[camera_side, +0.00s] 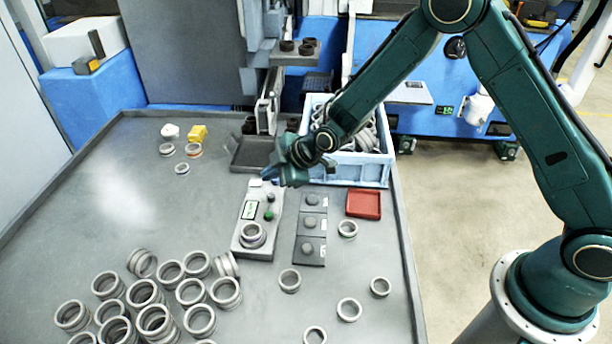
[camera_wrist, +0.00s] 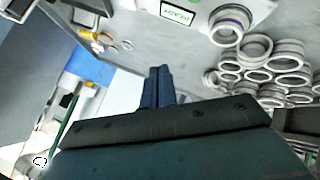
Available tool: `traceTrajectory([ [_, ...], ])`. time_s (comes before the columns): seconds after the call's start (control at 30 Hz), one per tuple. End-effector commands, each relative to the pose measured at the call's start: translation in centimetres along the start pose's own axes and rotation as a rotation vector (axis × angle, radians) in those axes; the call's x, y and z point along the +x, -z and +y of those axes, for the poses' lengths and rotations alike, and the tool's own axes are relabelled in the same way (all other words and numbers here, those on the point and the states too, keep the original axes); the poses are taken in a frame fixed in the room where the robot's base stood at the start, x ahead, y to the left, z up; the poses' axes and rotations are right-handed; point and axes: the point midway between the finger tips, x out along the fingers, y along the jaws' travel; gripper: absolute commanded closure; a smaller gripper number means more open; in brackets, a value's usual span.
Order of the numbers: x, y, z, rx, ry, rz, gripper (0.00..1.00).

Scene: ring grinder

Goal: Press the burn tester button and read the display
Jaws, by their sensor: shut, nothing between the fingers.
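The burn tester (camera_side: 243,245) is a pale box on the grey table in the side view. It has a small display (camera_side: 249,210), a green round knob or button (camera_side: 269,215) and a metal ring (camera_side: 252,236) at its near end. In the wrist view the tester (camera_wrist: 262,8) is partly cut off at the top. Its display (camera_wrist: 177,12) shows green text upside down, seemingly READY, and the ring (camera_wrist: 230,25) sits beside it. My gripper (camera_side: 268,176) is shut and empty, near the tester's far end; its blue fingers (camera_wrist: 158,88) show together in the wrist view.
Many loose rings (camera_side: 155,320) lie at the table's near left. A dark panel with round knobs (camera_side: 311,228) and a red tray (camera_side: 364,204) stand right of the tester. A blue crate of parts (camera_side: 345,170) is behind. The left middle of the table is clear.

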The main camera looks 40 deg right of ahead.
Motion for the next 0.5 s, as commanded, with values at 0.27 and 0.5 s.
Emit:
traceTrajectory([
  [0.27,1.6,-0.3,-0.8,-0.03,-0.003,0.012,1.0],
  [0.5,1.6,-0.3,-0.8,-0.03,-0.003,0.013,1.0],
])
